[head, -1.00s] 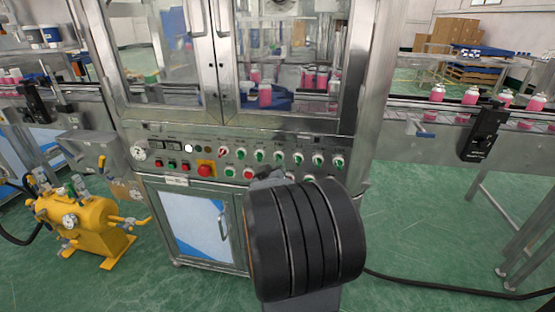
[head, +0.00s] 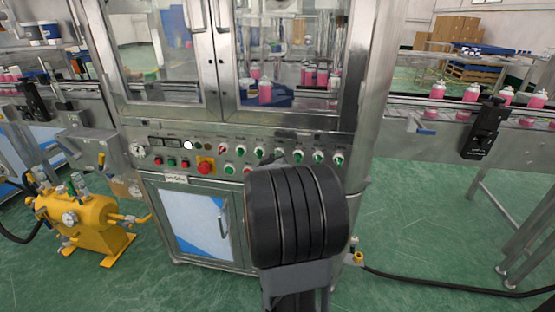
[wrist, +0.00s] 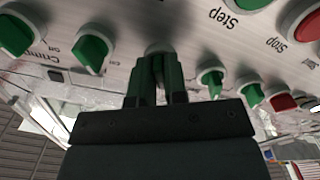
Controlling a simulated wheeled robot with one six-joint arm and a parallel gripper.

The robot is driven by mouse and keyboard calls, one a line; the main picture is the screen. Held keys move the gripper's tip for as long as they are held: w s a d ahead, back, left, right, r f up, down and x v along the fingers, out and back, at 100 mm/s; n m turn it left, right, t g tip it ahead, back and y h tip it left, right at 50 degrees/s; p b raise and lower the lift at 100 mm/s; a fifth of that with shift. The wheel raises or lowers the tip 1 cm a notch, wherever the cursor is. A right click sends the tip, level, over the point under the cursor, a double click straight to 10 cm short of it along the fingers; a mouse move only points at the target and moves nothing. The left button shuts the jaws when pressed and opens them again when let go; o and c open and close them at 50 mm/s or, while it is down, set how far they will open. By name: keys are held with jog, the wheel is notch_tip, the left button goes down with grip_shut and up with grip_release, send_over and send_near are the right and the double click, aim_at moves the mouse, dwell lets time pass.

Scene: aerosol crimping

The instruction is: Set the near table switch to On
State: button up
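The crimping machine's control panel (head: 215,150) carries a row of green rotary switches (head: 318,158) on white bases. In the wrist view, which shows the panel upside down, my gripper (wrist: 158,68) has its two narrow fingers at the panel, right over one switch base (wrist: 158,47). The fingers cover that switch's handle and label, so its position and whether they grip it cannot be told. Green switches stand on one side (wrist: 91,54) and the other (wrist: 210,80). "Crimp" and "Step" labels are legible; no near table label is. In the head view my wrist hides the gripper.
A red emergency button (head: 205,166) and small push buttons sit lower on the panel. A red stop button (wrist: 303,20) is near the wrist view's corner. A yellow pump (head: 80,222) stands left; a conveyor with pink cans (head: 470,95) runs right.

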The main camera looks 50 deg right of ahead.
grip_shut()
jog(key=shift+m+b, duration=0.3)
jog(key=shift+b, duration=0.05)
jog(key=m+b, duration=0.8)
jog(key=m, duration=0.3)
jog(key=shift+w, duration=0.1)
jog(key=shift+m+b, duration=0.3)
jog(key=shift+b, duration=0.05)
jog(key=shift+r, duration=0.1)
jog(key=shift+o, duration=2.3)
grip_release()
